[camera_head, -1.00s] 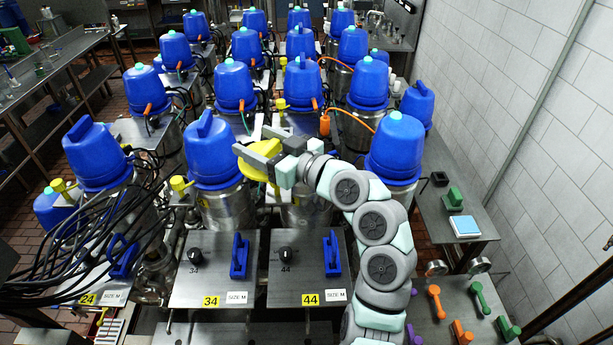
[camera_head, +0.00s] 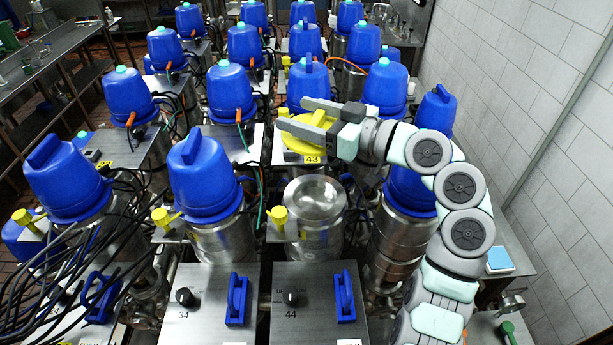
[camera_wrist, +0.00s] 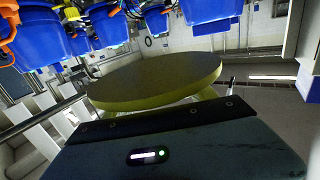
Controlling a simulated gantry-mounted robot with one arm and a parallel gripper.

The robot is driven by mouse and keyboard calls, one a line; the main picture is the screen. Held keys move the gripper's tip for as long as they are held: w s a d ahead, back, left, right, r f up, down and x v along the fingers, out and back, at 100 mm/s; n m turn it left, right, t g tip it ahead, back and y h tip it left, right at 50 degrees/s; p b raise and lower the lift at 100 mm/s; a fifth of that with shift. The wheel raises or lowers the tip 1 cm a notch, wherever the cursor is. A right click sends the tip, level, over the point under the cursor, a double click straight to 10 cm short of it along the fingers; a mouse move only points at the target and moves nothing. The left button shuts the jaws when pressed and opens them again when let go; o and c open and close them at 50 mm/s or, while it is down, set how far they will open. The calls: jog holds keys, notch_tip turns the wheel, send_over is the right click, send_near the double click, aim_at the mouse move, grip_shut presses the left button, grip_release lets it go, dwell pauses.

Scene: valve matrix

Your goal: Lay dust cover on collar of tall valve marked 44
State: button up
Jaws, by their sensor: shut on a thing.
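The dust cover (camera_head: 308,143) is a flat yellow disc. My gripper (camera_head: 292,118) is shut on it and holds it in the air, in the picture just above valve 44. The wrist view shows the cover's dark broad face and yellow rim (camera_wrist: 155,82) beyond the gripper's body. The tall valve 44 (camera_head: 318,237) is a steel cylinder behind the panel marked 44 (camera_head: 305,315). Its round top collar (camera_head: 315,196) is bare and in plain sight, apart from the cover. The part of the cover between the fingers is hidden.
Blue-capped valves crowd around: one to the left (camera_head: 203,180), one at right (camera_head: 408,190) partly behind my arm. A yellow handle (camera_head: 278,215) sticks up beside the collar's left. A blue handle (camera_head: 345,295) stands on the panel. Black cables (camera_head: 75,270) hang at left.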

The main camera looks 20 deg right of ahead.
notch_tip(320, 180, down, 16)
jog(key=p, duration=0.3)
jog(key=shift+s+r, duration=0.1)
jog(key=shift+f, duration=0.4)
jog(key=shift+f, duration=0.2)
jog(key=o, duration=1.4)
jog(key=shift+r, duration=0.1)
jog(key=shift+r, duration=0.2)
jog(key=shift+b+v, duration=1.6)
jog(key=shift+v, duration=4.4)
jog(key=shift+f, duration=0.1)
